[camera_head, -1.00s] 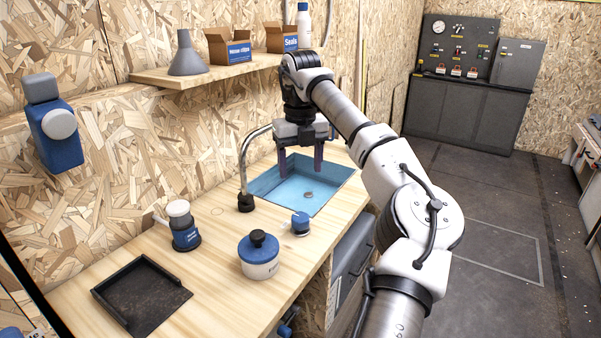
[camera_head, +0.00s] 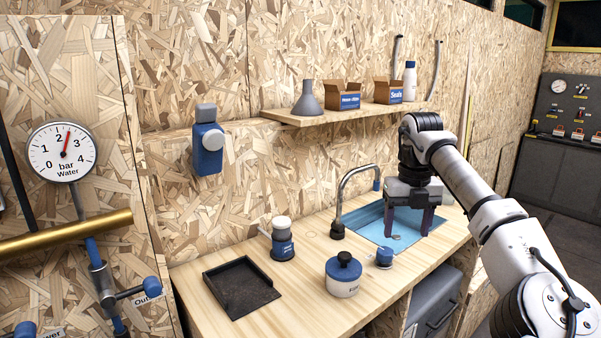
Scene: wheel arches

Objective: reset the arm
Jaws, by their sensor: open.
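My gripper (camera_head: 408,222) hangs fingers down over the blue sink basin (camera_head: 373,229) at the right of the wooden counter. Its two dark fingers are apart with nothing between them. My arm reaches in from the lower right, bent at the wrist. The fingers hide part of the basin, and a small round drain (camera_head: 396,238) shows to their left.
On the counter (camera_head: 310,290) stand a black tray (camera_head: 241,288), a blue-and-white dispenser (camera_head: 282,241), a lidded pot (camera_head: 343,276) and a small blue cup (camera_head: 384,258). A curved tap (camera_head: 343,200) rises close left of my gripper. A shelf (camera_head: 330,117) with boxes is above; a gauge (camera_head: 62,152) is at left.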

